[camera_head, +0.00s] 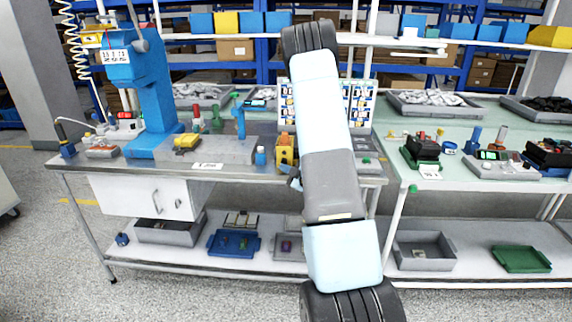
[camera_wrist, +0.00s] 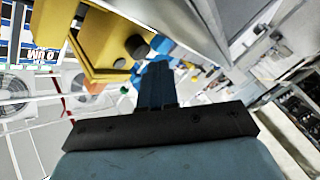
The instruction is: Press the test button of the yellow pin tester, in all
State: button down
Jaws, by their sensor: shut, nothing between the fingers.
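The yellow pin tester (camera_head: 285,152) stands near the front edge of the left workbench, just left of my arm in the head view. In the wrist view its yellow body (camera_wrist: 98,45) fills the upper left, with a dark round knob or button (camera_wrist: 137,46) on the side near my fingers. My gripper (camera_wrist: 157,68) is shut and empty, its blue fingers beside and just below that dark part. I cannot tell whether they touch it. In the head view my arm hides most of the gripper.
A blue press (camera_head: 150,85) stands at the bench's left end. A small blue-capped item (camera_head: 260,156) stands just left of the tester. The right bench (camera_head: 465,180) holds several devices. Bins lie on the lower shelves, and the grey floor in front is clear.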

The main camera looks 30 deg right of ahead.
jog(key=shift+w+d, duration=0.1)
jog(key=shift+w, duration=0.05)
jog(key=shift+w+d+r, duration=0.1)
jog(key=shift+w+d, duration=0.05)
jog(key=shift+w, duration=0.15)
jog(key=shift+w+d, duration=0.3)
jog(key=shift+w, duration=0.15)
dwell(1.2)
dwell(0.3)
jog(key=shift+s+a, duration=0.55)
jog(key=shift+s, duration=0.3)
jog(key=s+a, duration=0.1)
jog(key=s, duration=0.1)
jog(key=s+a, duration=0.1)
jog(key=s, duration=0.1)
jog(key=shift+a, duration=0.4)
dwell(0.6)
